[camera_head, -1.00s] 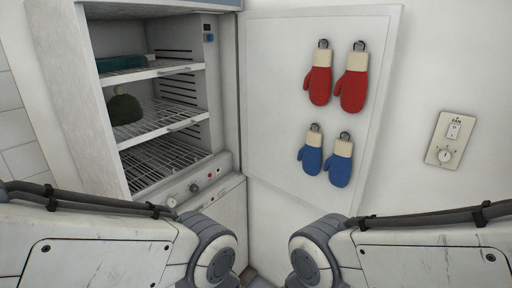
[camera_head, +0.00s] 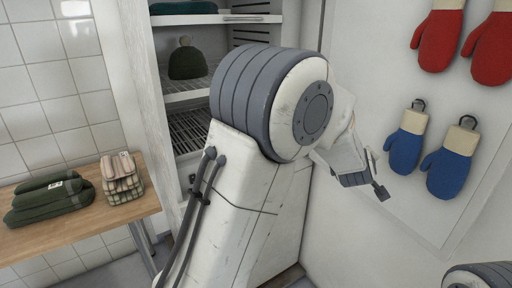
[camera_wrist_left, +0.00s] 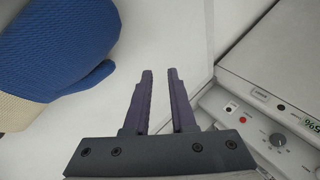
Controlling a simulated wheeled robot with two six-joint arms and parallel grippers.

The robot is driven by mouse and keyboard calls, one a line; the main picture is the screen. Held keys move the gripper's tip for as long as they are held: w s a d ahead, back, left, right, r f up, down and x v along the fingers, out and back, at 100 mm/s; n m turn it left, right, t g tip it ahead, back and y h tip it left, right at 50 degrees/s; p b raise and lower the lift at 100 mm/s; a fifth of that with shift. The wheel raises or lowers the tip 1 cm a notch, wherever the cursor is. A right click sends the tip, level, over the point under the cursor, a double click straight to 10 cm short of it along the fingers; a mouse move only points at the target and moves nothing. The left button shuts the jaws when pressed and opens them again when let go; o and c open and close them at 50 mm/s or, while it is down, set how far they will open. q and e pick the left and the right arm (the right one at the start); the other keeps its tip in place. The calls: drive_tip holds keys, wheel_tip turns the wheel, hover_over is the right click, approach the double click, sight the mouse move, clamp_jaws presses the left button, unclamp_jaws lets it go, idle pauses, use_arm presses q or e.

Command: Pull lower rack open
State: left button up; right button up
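The lower rack (camera_head: 188,132) is a wire shelf inside the open white cabinet (camera_head: 126,85), seen in the head view below the shelf with a dark green knit hat (camera_head: 187,62). My left arm hides its right part and the cabinet's lower front. My left gripper (camera_head: 378,178) is right of the cabinet, in front of the white panel and close to the blue mittens, apart from the rack. In the left wrist view its two dark fingers (camera_wrist_left: 160,72) are apart with nothing between them. The rack cannot be made out there. My right gripper is out of view.
Blue mittens (camera_head: 407,140) and red mittens (camera_head: 438,38) hang on the white panel. A control panel with a dial (camera_wrist_left: 277,139) is right of the fingers. A wooden table (camera_head: 92,222) with folded green cloth (camera_head: 48,200) stands left.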

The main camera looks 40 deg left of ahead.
use_arm(q)
drive_tip(key=w+a+f+n+t+y+b, duration=0.1)
drive_tip(key=w+a+f+n+y, duration=0.15)
drive_tip(key=a, duration=0.25)
drive_tip(key=w+a+f+n+y+b, duration=0.1)
drive_tip(key=w+a+n+y, duration=0.15)
drive_tip(key=a, duration=0.25)
drive_tip(key=s+a+f+n+g+y+b, duration=0.25)
drive_tip(key=a+n+y, duration=0.45)
drive_tip(key=a, duration=0.5)
drive_tip(key=s+a+f+n+g+y+b, duration=0.1)
drive_tip(key=s+a+n+g+y+b, duration=0.4)
drive_tip(key=a, duration=0.8)
drive_tip(key=w+a+p, duration=0.1)
drive_tip(key=a, duration=0.1)
drive_tip(key=w+a+r+n+t+p, duration=0.1)
drive_tip(key=w+a, duration=0.1)
drive_tip(key=a, duration=0.1)
drive_tip(key=w+a+r+n+y+p, duration=0.1)
drive_tip(key=w+a, duration=0.1)
drive_tip(key=a, duration=0.1)
drive_tip(key=shift+w+a+r, duration=0.1)
drive_tip(key=shift+w+a, duration=0.15)
drive_tip(key=shift+a, duration=0.2)
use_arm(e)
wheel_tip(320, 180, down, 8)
use_arm(q)
drive_tip(key=shift+c, duration=0.3)
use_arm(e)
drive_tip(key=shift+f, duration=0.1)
